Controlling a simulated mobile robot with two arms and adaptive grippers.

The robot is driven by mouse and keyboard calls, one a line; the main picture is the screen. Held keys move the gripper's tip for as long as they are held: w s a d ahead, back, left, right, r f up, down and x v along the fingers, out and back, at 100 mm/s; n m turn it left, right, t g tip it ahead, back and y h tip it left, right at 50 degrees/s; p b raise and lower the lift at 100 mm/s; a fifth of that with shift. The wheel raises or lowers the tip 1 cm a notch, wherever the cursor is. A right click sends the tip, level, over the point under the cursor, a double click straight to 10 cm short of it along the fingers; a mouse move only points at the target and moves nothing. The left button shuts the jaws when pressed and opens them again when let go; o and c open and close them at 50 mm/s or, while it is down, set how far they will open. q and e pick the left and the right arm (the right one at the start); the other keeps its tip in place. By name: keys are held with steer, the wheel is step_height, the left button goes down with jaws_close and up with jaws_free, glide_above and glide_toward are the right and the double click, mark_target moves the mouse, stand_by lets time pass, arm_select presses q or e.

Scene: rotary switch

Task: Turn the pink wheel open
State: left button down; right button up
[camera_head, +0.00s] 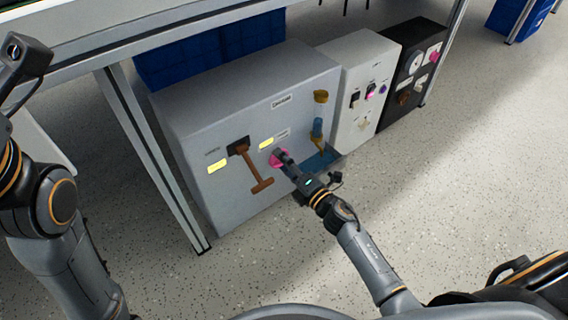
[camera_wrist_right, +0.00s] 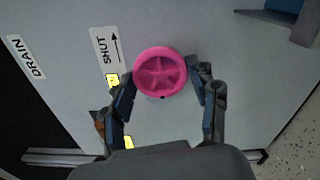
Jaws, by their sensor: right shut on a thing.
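The pink wheel (camera_head: 277,158) is on the front face of a grey cabinet (camera_head: 230,190), beside a label. In the right wrist view the pink wheel (camera_wrist_right: 159,72) is round with star-like spokes, and a "SHUT" label with an arrow is to its left. My right gripper (camera_head: 283,157) is at the wheel and partly hides it in the head view. Its two fingers (camera_wrist_right: 163,84) are on either side of the wheel's rim, shut on it. My left arm shows at the left edge of the head view. The left gripper's fingertips are not visible.
A brown T-shaped handle (camera_head: 256,170) sticks out left of the wheel. An orange and blue fitting (camera_head: 318,115) is to its right. White (camera_head: 358,95) and black (camera_head: 412,70) panels stand further right. A table leg (camera_head: 150,150) is at the left. The floor in front is clear.

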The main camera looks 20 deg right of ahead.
steer(key=shift+n, duration=0.5)
steer(key=o, duration=1.2)
steer(key=shift+c, duration=0.2)
steer(key=v, duration=1.2)
steer(key=shift+r, duration=0.1)
